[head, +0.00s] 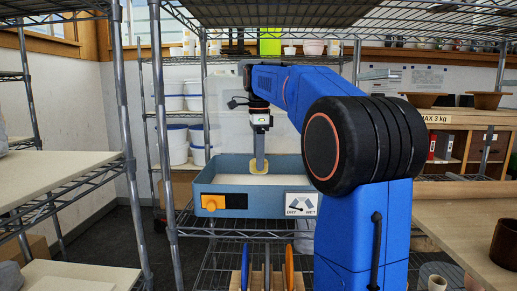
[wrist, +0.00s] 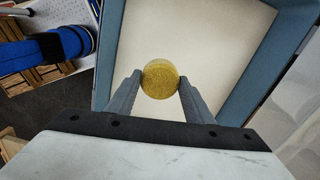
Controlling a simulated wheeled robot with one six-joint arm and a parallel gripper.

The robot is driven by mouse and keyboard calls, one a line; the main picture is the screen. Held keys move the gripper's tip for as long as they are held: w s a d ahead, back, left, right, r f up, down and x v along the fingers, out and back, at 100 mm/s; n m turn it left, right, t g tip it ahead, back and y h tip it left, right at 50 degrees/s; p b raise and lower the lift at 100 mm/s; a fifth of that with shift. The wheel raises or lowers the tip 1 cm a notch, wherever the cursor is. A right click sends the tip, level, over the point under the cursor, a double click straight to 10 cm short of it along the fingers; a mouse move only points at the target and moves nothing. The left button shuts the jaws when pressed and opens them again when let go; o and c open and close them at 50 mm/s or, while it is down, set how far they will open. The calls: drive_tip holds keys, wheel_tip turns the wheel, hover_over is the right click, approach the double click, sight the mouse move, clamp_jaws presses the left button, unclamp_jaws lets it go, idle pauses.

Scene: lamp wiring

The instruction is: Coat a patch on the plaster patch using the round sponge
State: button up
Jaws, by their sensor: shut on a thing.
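The round sponge (wrist: 160,79) is yellow and held between the two fingertips of my gripper (wrist: 159,84) in the wrist view. In the head view the sponge (head: 260,166) shows under my gripper (head: 260,158), over a pale surface. That pale surface, which looks like the plaster patch (head: 258,180), lies inside a blue-grey box (head: 270,206). In the wrist view the plaster patch (wrist: 190,30) fills the middle and looks plain and even. I cannot tell whether the sponge touches it.
The box's front carries an orange knob (head: 212,202) and a DRY/WET dial (head: 300,204). The box stands on a wire shelf (head: 200,226) with metal posts (head: 163,150). White buckets (head: 178,145) stand behind at left. A wooden table (head: 455,215) is at right.

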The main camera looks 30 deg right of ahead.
drive_tip(key=shift+f, duration=3.15)
drive_tip(key=shift+f, duration=0.95)
drive_tip(key=shift+s+d+r, duration=0.1)
drive_tip(key=shift+s+d, duration=0.45)
drive_tip(key=shift+d, duration=0.2)
drive_tip(key=shift+s+d, duration=0.5)
drive_tip(key=shift+d, duration=0.25)
drive_tip(key=shift+s+d+f, duration=0.1)
drive_tip(key=shift+s+d, duration=0.6)
drive_tip(key=shift+d, duration=0.35)
drive_tip(key=shift+s+d+f, duration=0.1)
drive_tip(key=shift+s+d, duration=0.6)
drive_tip(key=shift+d, duration=0.3)
drive_tip(key=shift+s+d+f, duration=0.1)
drive_tip(key=shift+s+d, duration=0.6)
drive_tip(key=shift+d, duration=0.35)
